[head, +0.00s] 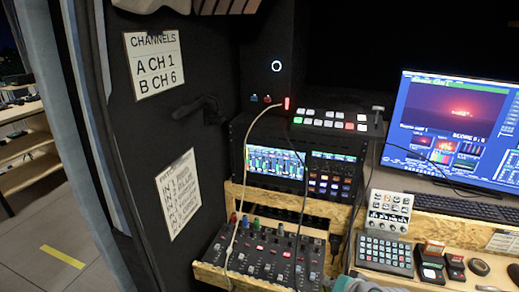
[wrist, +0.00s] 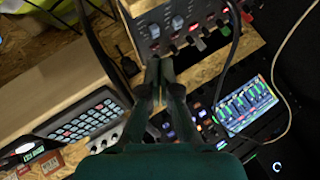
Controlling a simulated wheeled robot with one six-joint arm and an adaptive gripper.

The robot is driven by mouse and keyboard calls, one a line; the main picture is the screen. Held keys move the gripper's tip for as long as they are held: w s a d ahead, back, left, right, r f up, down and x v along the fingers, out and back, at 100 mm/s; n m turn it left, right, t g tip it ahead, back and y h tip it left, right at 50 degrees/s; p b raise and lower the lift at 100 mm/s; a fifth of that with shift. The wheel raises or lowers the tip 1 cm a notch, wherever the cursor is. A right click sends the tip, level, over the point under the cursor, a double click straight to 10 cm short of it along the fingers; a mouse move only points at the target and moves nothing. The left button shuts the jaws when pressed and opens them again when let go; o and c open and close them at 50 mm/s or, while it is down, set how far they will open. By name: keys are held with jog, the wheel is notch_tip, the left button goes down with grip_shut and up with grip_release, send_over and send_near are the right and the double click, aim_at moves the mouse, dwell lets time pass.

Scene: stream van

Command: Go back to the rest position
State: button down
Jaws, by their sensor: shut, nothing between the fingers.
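My gripper (wrist: 158,72) shows in the wrist view with its two dark fingers together and nothing between them. It is over the equipment desk. In that view its tips appear between an audio mixer with knobs and lit red buttons (wrist: 185,28) and a rack unit with a bright screen (wrist: 247,105). I cannot tell how far the tips are above the surfaces.
In the head view, the mixer (head: 262,257) sits on a wooden shelf, below the screen unit (head: 275,165). A cable (head: 238,200) hangs before both. A switcher (head: 335,122), keypad (head: 385,254), keyboard (head: 470,208) and monitor (head: 450,125) stand right. Floor (head: 50,250) shows left.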

jog(key=s+f+t+h, duration=0.1)
jog(key=s+f, duration=0.3)
jog(key=s, duration=0.3)
jog(key=s+f+n+t, duration=0.1)
jog(key=s+f, duration=0.3)
jog(key=s, duration=0.3)
jog(key=s+f+t+h, duration=0.1)
jog(key=s+f, duration=0.2)
jog(key=s, duration=0.3)
jog(key=s+r+n+t, duration=0.1)
jog(key=s+r, duration=0.3)
jog(key=s, duration=0.7)
jog(key=s+r+n+t, duration=0.2)
jog(key=s+r, duration=0.3)
jog(key=s, duration=0.6)
jog(key=shift+a+r+n+h, duration=0.15)
jog(key=shift+r+n+h, duration=0.15)
jog(key=shift+n, duration=0.4)
